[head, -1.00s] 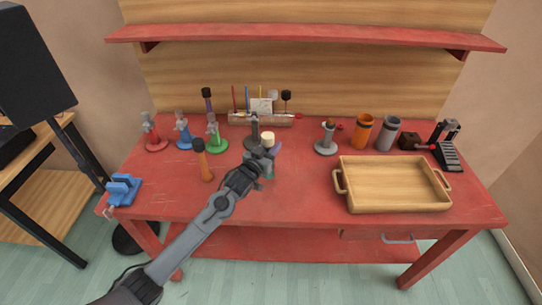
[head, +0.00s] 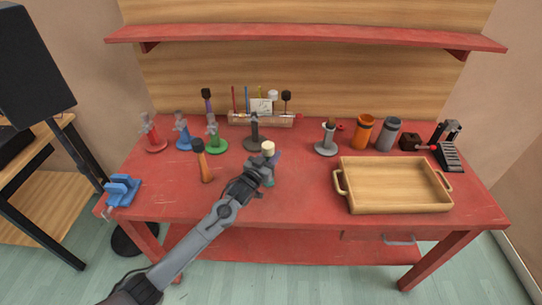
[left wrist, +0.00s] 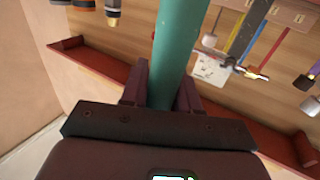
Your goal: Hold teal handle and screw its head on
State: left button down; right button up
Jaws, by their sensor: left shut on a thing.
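The teal handle (left wrist: 174,45) runs up through the middle of the left wrist view as a thick smooth rod. My left gripper (left wrist: 162,88) is shut on it, with a finger on either side. A cream-coloured end piece (head: 268,147) stands just above the gripper there, roughly upright. My gripper hides most of the handle in that view, and I cannot tell how the cream piece joins it. My right gripper is not in view.
An orange handle with a dark top (head: 201,163) stands just left of my gripper. Red (head: 152,139), blue and green stands and a dark stand (head: 254,137) are behind. A wooden tray (head: 342,195) is at right, a blue vise (head: 122,190) at left.

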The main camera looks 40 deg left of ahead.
pick_arm(q)
jog(key=shift+f, duration=0.2)
jog(key=c, duration=0.8)
grip_release()
jog(key=shift+r, duration=0.15)
jog(key=shift+s+d, duration=0.1)
jog(key=shift+s, duration=0.35)
jog(key=s, duration=0.3)
jog(key=s+d+p, duration=0.1)
jog(key=s, duration=0.3)
jog(key=s+p, duration=0.1)
jog(key=s, duration=0.3)
jog(key=shift+d+r, duration=0.1)
jog(key=shift+d, duration=0.2)
